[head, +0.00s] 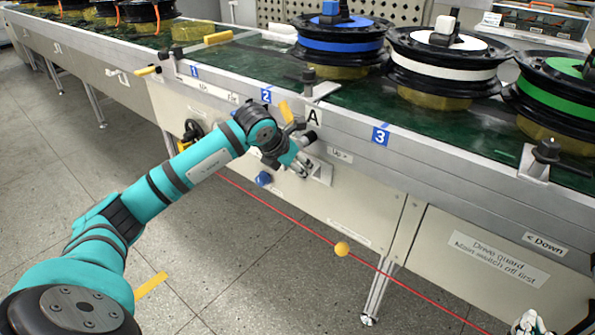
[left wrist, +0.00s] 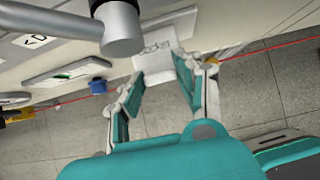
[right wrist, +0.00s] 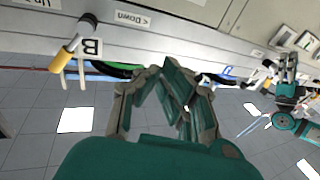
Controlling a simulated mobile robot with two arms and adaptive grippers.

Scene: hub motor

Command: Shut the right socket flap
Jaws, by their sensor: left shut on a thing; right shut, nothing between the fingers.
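In the head view my left gripper (head: 302,165) reaches the front panel below label A. Its fingertips are at a pale plate (head: 320,170), which looks like the right socket flap. In the left wrist view a pale plate with the letters "ocket" (left wrist: 158,45) shows at and beyond the fingertips (left wrist: 158,82). The fingers are closed on it, though the exact contact is hard to see. A blue socket part (head: 263,178) lies left of the gripper, also in the left wrist view (left wrist: 97,86). My right gripper (right wrist: 170,75) is shut and empty, at the lower right of the head view (head: 530,322).
A dark lever end (head: 308,138) sits just above the left gripper; a grey cylinder (left wrist: 121,28) looms close in the left wrist view. A red line (head: 290,223) with a yellow ball (head: 341,249) runs before the panel. Black reels (head: 340,45) stand on the bench.

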